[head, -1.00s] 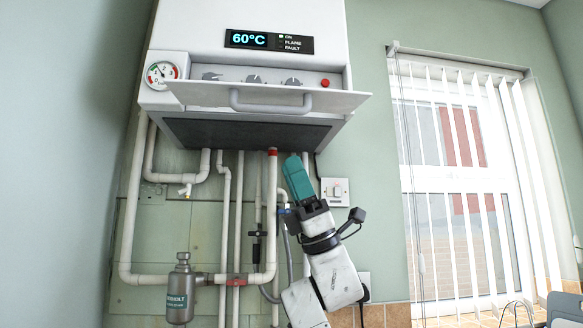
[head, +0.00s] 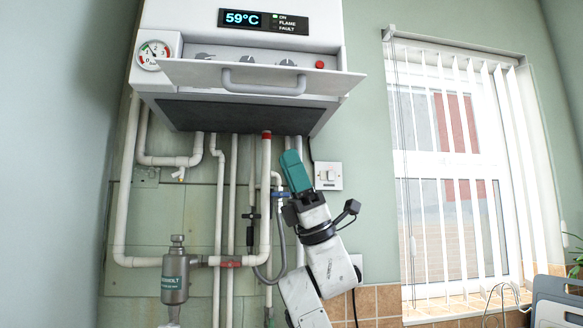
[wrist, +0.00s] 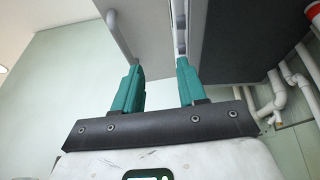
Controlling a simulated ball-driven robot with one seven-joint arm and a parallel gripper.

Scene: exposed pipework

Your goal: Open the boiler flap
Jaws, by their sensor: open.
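The boiler flap (head: 195,74) is a pale panel with a grey bar handle (head: 262,83) at the boiler's lower front. It stands tilted outward, with the knobs and red button showing behind its upper edge. My gripper (head: 291,155) is below the boiler, right of the red-capped pipe, its teal fingers pointing up; it appears apart from the flap. In the wrist view my gripper (wrist: 160,72) is open with nothing between its fingers. The flap (wrist: 148,30) and handle (wrist: 118,36) show beyond the fingertips, with a narrow gap beside the dark boiler underside (wrist: 232,50).
White pipes (head: 218,190) run down the wall under the boiler, close left of my arm. A metal canister (head: 174,275) hangs at lower left. A wall switch (head: 328,176) is just right of my gripper.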

